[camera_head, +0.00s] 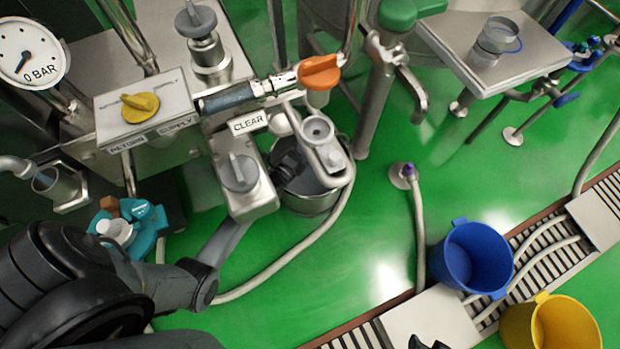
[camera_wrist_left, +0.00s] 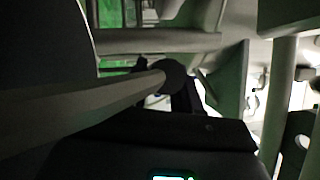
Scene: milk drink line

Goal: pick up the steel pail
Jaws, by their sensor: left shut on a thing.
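The steel pail (camera_head: 308,203) stands low beside the grey box marked CLEAR in the head view. Its upper part is partly covered by a grey fitting and by that box. My left arm reaches in from the lower left and passes behind the box. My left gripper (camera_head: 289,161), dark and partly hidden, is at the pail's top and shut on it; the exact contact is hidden. The left wrist view is dark and close, with a pale bar (camera_wrist_left: 95,105) running to a round dark end. Black tips of my right gripper (camera_head: 428,343) show at the bottom edge; their opening is unclear.
The CLEAR box (camera_head: 243,178), an orange-handled valve (camera_head: 320,72) and a pale hose (camera_head: 290,268) crowd the pail. A blue bucket (camera_head: 472,257) and a yellow bucket (camera_head: 550,325) stand lower right by the drain grating. Green floor is open right of the pail.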

